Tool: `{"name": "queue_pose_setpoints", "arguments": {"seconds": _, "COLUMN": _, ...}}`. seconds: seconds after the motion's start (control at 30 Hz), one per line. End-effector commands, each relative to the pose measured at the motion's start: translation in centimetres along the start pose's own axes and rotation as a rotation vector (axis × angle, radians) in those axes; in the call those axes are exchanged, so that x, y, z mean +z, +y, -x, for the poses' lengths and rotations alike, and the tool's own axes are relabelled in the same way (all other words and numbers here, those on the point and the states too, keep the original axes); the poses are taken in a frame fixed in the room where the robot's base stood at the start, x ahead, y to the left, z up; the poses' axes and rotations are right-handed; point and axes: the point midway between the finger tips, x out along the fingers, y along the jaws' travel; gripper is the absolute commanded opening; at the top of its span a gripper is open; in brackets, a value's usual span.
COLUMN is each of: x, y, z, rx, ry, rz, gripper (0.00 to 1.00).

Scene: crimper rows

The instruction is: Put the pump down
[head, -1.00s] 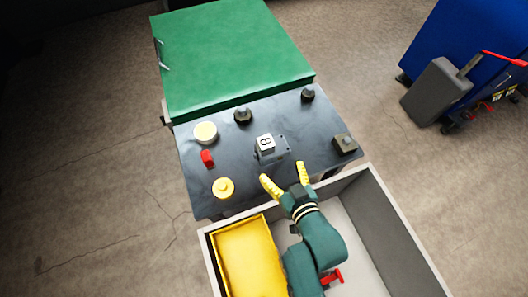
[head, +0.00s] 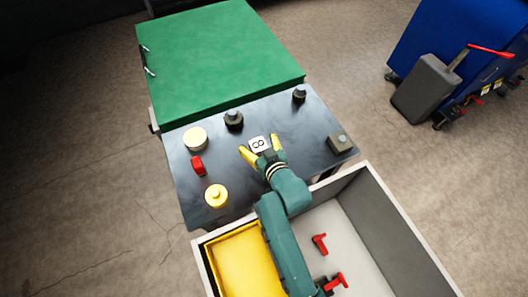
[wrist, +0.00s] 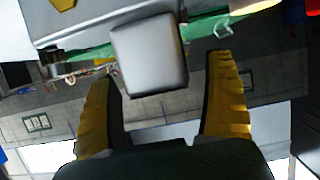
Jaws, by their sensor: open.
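In the wrist view the grey block (wrist: 150,55) sits between the spread fingertips (wrist: 164,66), with a gap on both sides. It does not look gripped. The block's lower part is hidden behind my gripper in the head view.
Around the block stand a cream round part (head: 196,138), a red part (head: 198,165), a yellow knob (head: 216,196), two dark knobs (head: 234,119) (head: 299,94) and a dark box (head: 341,142). A bin with a yellow tray (head: 245,265) and red parts (head: 320,243) lies nearer.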

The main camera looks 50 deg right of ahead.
Motion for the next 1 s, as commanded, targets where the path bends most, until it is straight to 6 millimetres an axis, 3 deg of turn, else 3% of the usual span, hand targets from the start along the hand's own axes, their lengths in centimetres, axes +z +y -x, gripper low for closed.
{"name": "queue_pose_setpoints", "arguments": {"seconds": 0.07, "x": 0.0, "y": 0.0, "z": 0.0, "rx": 0.0, "ry": 0.0, "rz": 0.0, "gripper": 0.81}}
{"name": "queue_pose_setpoints", "arguments": {"seconds": 0.43, "x": 0.0, "y": 0.0, "z": 0.1, "rx": 0.0, "ry": 0.0, "rz": 0.0, "gripper": 0.12}}
{"name": "queue_pose_setpoints", "arguments": {"seconds": 0.77, "x": -1.2, "y": 0.0, "z": 0.3, "rx": 0.001, "ry": 0.015, "rz": 0.002, "gripper": 0.11}}
{"name": "queue_pose_setpoints", "arguments": {"seconds": 1.0, "x": -5.5, "y": 0.0, "z": 2.1, "rx": 0.001, "ry": 0.02, "rz": 0.002, "gripper": 0.11}}
